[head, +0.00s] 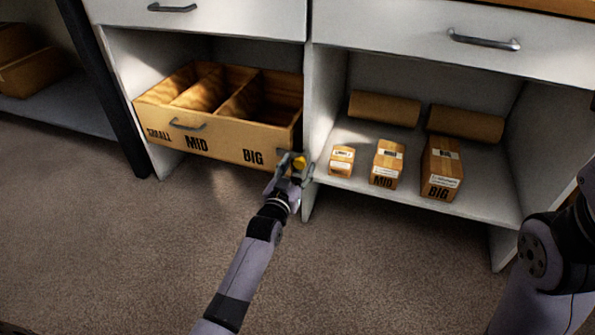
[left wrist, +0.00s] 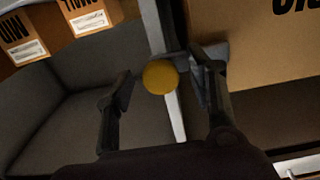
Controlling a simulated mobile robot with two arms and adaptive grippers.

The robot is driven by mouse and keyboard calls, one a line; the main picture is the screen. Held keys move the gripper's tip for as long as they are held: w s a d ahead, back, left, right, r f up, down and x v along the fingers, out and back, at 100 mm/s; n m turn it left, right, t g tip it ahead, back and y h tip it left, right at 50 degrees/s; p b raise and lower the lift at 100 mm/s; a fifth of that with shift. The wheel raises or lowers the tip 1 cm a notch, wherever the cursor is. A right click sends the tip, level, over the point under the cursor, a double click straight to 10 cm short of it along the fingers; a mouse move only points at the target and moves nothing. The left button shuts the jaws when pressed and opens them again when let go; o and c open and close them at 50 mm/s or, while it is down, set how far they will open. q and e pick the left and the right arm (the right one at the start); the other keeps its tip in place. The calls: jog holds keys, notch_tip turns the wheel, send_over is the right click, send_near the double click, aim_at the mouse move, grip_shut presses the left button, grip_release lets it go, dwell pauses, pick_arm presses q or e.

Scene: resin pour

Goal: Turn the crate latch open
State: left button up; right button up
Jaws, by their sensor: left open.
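The wooden crate (head: 215,138) sits in the left shelf bay, its front marked SMALL, MID and BIG. Its latch, a round yellow knob (head: 299,162), is at the front right corner, near the upright between the bays. My left gripper (head: 291,172) is at the latch with its fingers apart. In the left wrist view the knob (left wrist: 160,77) lies between the two open fingers, with a visible gap to the left finger; I cannot tell whether the right finger touches it. The crate's front (left wrist: 250,45) fills the upper right there. My right gripper is out of view.
Three cartons, a small one (head: 342,161), a MID one (head: 387,163) and a BIG one (head: 441,168), stand in the right bay. Two brown rolls (head: 384,109) (head: 465,124) lie behind them. White drawers with handles are above. The carpet (head: 130,240) in front is clear.

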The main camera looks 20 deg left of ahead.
pick_arm(q)
jog(key=shift+c, duration=0.4)
grip_shut()
dwell(0.5)
